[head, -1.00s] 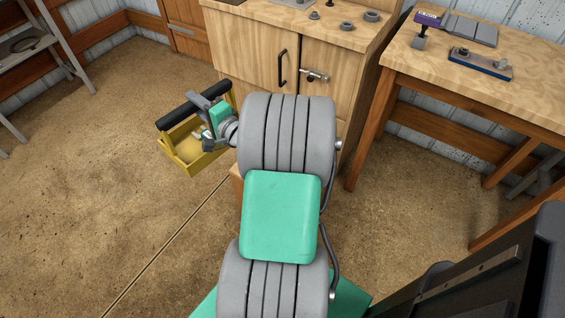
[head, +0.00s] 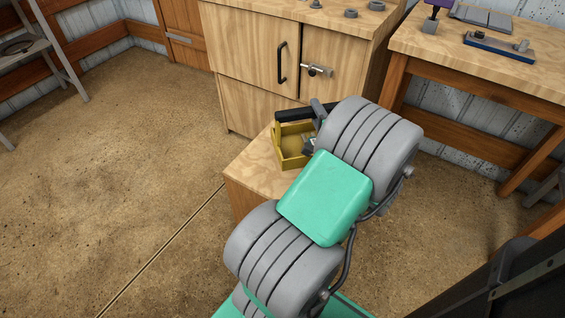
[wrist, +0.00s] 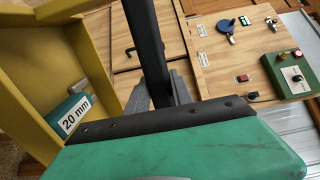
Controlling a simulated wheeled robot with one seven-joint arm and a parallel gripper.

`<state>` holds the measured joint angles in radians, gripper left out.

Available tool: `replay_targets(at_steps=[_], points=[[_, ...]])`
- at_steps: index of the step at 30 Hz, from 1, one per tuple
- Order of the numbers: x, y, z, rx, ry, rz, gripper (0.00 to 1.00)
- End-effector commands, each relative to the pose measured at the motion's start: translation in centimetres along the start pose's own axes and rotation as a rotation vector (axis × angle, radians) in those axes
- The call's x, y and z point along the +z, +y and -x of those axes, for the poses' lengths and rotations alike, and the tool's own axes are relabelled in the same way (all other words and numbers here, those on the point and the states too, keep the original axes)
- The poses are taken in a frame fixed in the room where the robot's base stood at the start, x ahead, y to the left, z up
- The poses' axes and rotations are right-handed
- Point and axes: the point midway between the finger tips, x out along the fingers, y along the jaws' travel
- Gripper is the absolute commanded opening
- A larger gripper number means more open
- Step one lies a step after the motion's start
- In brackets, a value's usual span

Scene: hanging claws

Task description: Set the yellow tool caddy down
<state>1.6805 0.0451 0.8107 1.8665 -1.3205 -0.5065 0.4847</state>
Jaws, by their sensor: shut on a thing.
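The yellow tool caddy (head: 291,158) is in the middle of the head view, over the low wooden top (head: 250,168). I cannot tell whether its base touches that top. My gripper (head: 318,112) is shut on its black handle bar (head: 292,114), partly hidden behind my arm. In the wrist view the handle (wrist: 148,45) runs between my fingers (wrist: 168,92). The caddy's yellow wall (wrist: 95,45) fills the left side there, tilted in the picture. A teal piece marked "20 mm" (wrist: 73,116) lies inside it.
A wooden cabinet (head: 240,60) with a black door handle and a latch stands close behind the caddy. A workbench (head: 470,75) is at the right. A grey stand (head: 50,50) is at the far left. The left floor (head: 120,170) is clear.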

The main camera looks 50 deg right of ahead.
Motion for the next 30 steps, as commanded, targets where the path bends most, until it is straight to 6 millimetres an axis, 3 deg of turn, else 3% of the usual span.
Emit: replay_targets(at_steps=[3, 7, 22, 30], points=[[-1.2, 0.5, 0.4, -0.004, 0.02, 0.001, 0.0], [-1.1, 0.8, 0.1, -0.004, 0.022, 0.001, 0.0], [4.4, 4.7, -6.9, -0.003, 0.017, 0.002, 0.0], [6.3, 9.0, -9.6, -0.004, 0.021, 0.001, 0.0]])
